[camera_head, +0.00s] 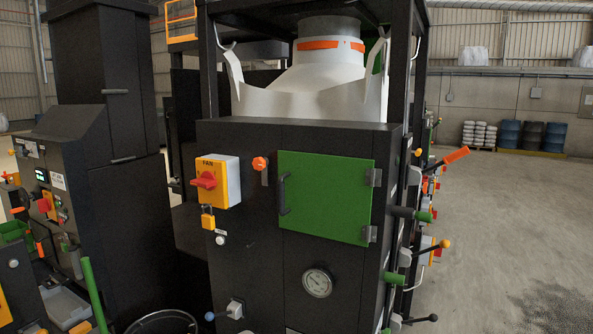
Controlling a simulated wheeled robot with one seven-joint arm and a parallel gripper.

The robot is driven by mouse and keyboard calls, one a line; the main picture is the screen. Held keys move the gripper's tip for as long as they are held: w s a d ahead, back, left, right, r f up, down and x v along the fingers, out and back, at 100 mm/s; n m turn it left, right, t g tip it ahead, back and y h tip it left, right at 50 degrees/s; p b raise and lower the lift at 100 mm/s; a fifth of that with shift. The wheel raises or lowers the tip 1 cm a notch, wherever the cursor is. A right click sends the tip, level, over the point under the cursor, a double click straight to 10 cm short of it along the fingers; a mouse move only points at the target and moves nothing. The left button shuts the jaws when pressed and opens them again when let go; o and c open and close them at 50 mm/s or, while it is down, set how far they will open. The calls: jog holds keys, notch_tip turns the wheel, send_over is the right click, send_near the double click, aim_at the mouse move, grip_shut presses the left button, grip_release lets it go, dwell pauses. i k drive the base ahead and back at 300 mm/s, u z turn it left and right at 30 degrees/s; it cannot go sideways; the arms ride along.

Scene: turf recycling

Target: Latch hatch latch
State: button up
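The hatch (330,200) is a green square door on the front of a black cabinet. It looks shut, lying flush with the panel. Its dark handle (283,195) is on its left edge and its grey hinges (374,178) are on its right edge. The hatch latch appears to be the orange knob (260,164) with a short dark bar hanging down, left of the hatch's upper corner. The bar does not appear to cross onto the hatch. My gripper is not in view.
Left of the latch is a yellow FAN box (217,181) with a red switch and a yellow padlock (208,218). A round gauge (317,283) sits below the hatch. Levers (424,215) stick out on the cabinet's right side. Open floor (510,220) lies to the right.

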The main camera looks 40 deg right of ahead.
aim_at(258, 164)
jog(key=z, duration=0.8)
jog(key=i, duration=0.1)
jog(key=u, duration=0.1)
